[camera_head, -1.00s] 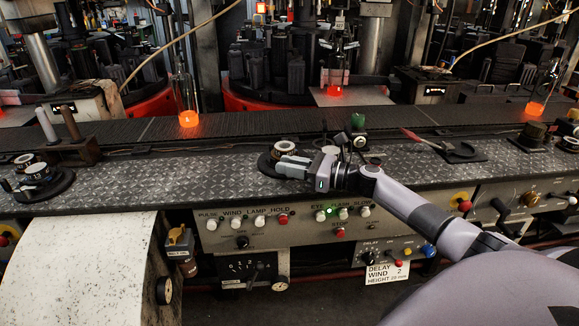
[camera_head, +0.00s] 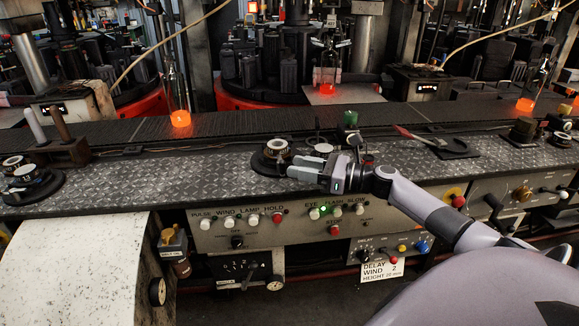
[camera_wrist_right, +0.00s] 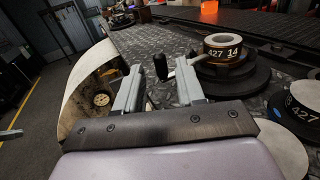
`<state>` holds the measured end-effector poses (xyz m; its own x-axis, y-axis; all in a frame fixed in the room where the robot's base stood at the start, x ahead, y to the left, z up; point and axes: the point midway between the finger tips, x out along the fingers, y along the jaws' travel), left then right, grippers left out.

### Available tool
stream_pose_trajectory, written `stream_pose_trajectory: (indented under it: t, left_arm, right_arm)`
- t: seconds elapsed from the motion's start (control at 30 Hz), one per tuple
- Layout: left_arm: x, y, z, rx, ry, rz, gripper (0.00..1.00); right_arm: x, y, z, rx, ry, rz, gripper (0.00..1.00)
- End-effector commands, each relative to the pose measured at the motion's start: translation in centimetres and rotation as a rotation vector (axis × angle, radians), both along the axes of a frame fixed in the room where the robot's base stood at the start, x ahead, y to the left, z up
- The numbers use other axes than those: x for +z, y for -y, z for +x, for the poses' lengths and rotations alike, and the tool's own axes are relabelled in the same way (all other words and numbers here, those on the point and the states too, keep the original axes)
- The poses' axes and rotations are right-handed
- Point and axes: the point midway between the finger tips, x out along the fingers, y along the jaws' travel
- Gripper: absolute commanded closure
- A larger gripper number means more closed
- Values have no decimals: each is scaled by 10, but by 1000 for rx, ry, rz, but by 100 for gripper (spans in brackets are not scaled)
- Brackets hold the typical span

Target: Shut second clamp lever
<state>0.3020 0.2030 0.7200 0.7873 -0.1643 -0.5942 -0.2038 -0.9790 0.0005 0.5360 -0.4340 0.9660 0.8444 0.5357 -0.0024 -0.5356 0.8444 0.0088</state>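My right gripper (camera_head: 296,168) is over the patterned metal bench, at the near right side of a mould station (camera_head: 270,165) with a round black base. The right wrist view shows its two grey fingers apart (camera_wrist_right: 159,88). A lever with a black knob (camera_wrist_right: 160,67) appears between and just beyond the fingertips; I cannot tell whether it touches them. The lever's arm runs toward the station's ring, marked "427 14" (camera_wrist_right: 221,48). In the head view the gripper hides the lever. I cannot tell which lever is the second. My left gripper is not in view.
Another mould station (camera_head: 33,180) stands at the left. A control panel (camera_head: 280,222) with knobs is on the bench front. Glowing orange pieces (camera_head: 180,118) are on the belt behind.

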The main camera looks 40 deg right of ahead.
Motion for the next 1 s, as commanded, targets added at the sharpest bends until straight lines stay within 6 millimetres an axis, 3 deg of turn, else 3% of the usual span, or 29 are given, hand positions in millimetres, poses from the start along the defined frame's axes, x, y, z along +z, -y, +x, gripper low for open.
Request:
stream_pose_trajectory:
  t: [0.3, 1.0]
  left_arm:
    - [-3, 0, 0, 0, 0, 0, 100]
    - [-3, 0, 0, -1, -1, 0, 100]
  right_arm:
    - [0, 12, -19, 0, -1, 1, 61]
    - [0, 12, -19, 0, -1, 1, 61]
